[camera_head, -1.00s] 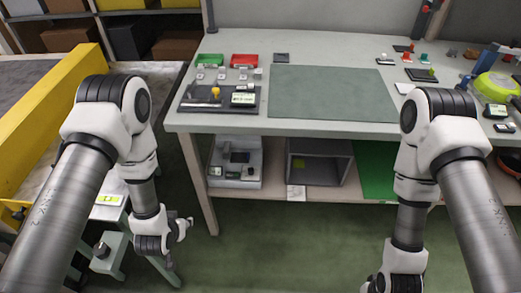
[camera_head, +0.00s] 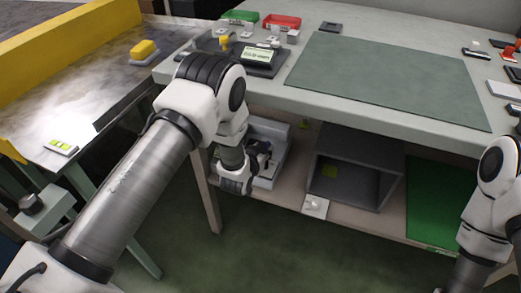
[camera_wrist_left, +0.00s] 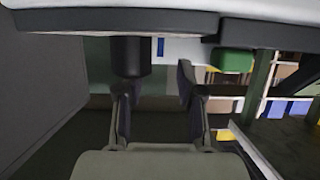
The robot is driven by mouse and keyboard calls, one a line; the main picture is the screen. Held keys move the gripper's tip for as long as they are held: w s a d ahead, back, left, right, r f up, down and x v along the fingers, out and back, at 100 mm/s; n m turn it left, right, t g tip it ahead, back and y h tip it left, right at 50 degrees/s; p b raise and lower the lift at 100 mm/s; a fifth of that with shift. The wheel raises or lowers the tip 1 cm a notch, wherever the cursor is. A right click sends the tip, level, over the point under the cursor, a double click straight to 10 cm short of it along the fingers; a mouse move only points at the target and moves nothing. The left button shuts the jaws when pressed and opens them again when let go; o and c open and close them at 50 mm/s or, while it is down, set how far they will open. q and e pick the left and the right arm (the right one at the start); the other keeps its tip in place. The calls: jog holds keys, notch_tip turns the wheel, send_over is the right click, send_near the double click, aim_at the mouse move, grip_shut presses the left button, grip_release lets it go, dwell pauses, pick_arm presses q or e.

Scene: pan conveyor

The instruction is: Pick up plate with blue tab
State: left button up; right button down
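I cannot make out a plate with a blue tab in the head view. In the left wrist view a small blue mark (camera_wrist_left: 161,47) shows on a pale surface beyond the fingers; I cannot tell what it belongs to. My left gripper (camera_head: 262,157) is in front of the grey device on the lower shelf, below the table's front left corner. In the left wrist view its two fingers (camera_wrist_left: 157,85) stand apart with nothing between them. My right arm shows at the right edge, its gripper out of frame.
A white plate with a yellow-green tab (camera_head: 62,147) and a yellow block (camera_head: 145,49) lie on the metal surface (camera_head: 85,95) at left. The worktable (camera_head: 270,91) has a green mat (camera_head: 385,75). Below it are a grey open box (camera_head: 385,185) and a grey device (camera_head: 270,175).

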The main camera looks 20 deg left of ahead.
aim_at(267, 145)
pick_arm(q)
jog(key=b+x, duration=0.1)
jog(key=x, duration=0.3)
jog(key=shift+s+f, duration=0.1)
grip_shut()
